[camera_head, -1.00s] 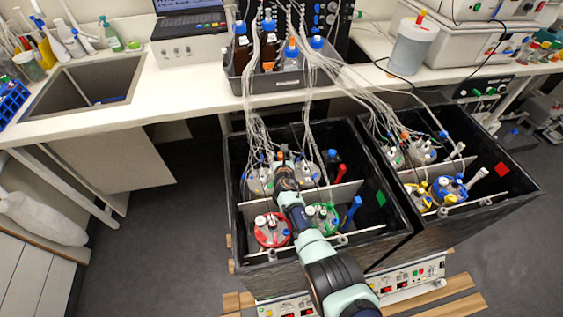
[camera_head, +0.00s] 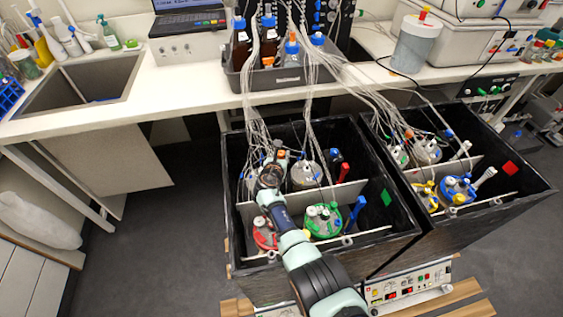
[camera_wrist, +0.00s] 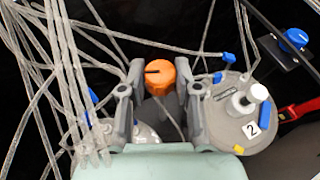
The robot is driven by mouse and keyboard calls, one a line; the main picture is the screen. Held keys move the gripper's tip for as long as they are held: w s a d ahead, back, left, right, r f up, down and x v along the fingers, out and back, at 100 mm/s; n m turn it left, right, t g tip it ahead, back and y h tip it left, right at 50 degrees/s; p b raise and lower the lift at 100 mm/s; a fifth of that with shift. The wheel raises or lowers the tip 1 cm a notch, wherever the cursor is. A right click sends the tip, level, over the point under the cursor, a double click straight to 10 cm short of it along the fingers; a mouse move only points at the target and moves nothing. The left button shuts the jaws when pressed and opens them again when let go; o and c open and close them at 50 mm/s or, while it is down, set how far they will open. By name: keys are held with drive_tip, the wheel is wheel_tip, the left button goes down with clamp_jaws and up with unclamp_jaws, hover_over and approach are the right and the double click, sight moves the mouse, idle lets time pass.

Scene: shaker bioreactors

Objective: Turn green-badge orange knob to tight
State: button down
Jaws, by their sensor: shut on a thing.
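The orange knob (camera_wrist: 160,82) stands between the two fingertips of my gripper (camera_wrist: 160,72) in the wrist view. My gripper is shut on it. A short dark mark on the knob's top points to the left of the wrist picture. In the head view the orange knob (camera_head: 281,153) shows just beyond my gripper (camera_head: 273,163), at the back of the left black box (camera_head: 231,190). The knob's lower part and base are hidden.
The vessel labelled 2 (camera_wrist: 243,110) is close to the right finger. Clear tubes (camera_wrist: 75,75) hang to the left of the fingers. Red-lidded (camera_head: 264,236) and green-lidded (camera_head: 322,221) vessels stand in front. The right box (camera_head: 530,197) has a red badge (camera_head: 511,168).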

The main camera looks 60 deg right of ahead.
drive_tip(key=shift+w+f+m+g+b, duration=0.1)
drive_tip(key=shift+f+m+g+b, duration=0.25)
drive_tip(key=shift+m+g+b, duration=0.3)
drive_tip(key=shift+r+g, duration=0.25)
drive_tip(key=c, duration=0.8)
unclamp_jaws()
drive_tip(key=shift+r, duration=0.15)
wheel_tip(320, 180, up, 10)
drive_tip(key=shift+f, duration=0.1)
